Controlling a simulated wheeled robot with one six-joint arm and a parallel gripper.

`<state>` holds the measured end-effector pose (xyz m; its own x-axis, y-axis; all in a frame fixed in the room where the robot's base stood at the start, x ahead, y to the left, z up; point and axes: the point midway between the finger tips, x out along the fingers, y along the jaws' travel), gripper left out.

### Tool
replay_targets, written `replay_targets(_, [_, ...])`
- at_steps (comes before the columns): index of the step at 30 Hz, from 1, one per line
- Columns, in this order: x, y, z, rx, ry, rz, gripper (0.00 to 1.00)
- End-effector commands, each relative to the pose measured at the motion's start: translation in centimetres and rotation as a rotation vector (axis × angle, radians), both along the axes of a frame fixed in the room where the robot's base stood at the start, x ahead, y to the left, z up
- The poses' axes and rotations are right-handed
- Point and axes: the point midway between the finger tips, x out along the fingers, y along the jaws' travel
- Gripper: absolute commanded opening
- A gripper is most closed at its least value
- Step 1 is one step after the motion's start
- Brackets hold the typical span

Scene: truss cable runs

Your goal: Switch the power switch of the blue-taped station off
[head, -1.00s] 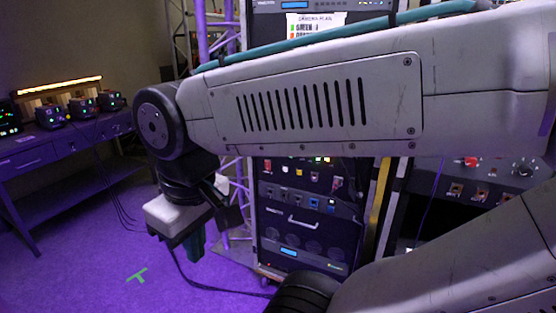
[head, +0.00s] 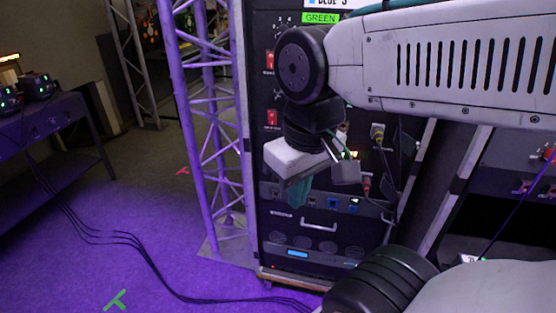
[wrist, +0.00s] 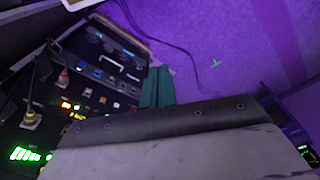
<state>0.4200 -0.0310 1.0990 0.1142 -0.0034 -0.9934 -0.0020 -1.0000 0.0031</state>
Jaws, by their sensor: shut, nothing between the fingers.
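A green "GREEN" label (head: 321,17) is above, under a cut-off white sign (head: 335,3) reading "BLUE". I cannot make out blue tape beside either switch, and my arm hides part of the panel. My gripper (head: 298,194), with teal fingers, is shut and empty, pointing down in front of the rack's lower half. Its fingers (wrist: 157,87) also show in the wrist view.
A purple-lit truss (head: 205,120) stands just left of the rack. Cables with a yellow plug (head: 377,132) and a red plug (head: 366,183) hang at the panel's right. A bench (head: 50,130) stands at the far left.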

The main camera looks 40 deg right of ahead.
Motion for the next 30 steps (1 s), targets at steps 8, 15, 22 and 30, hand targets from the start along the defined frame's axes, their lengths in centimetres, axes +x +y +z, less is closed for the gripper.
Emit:
replay_targets(8, [0.0,-0.1,-0.1,-0.005,0.006,0.001,0.00])
replay_targets(15, [0.8,-3.3,-2.1,-0.179,0.199,0.063,0.00])
replay_targets(22, [3.4,-8.9,-4.5,-0.534,0.529,0.228,0.00])
replay_targets(30, [9.6,-13.5,-6.6,-0.972,0.839,0.506,0.00])
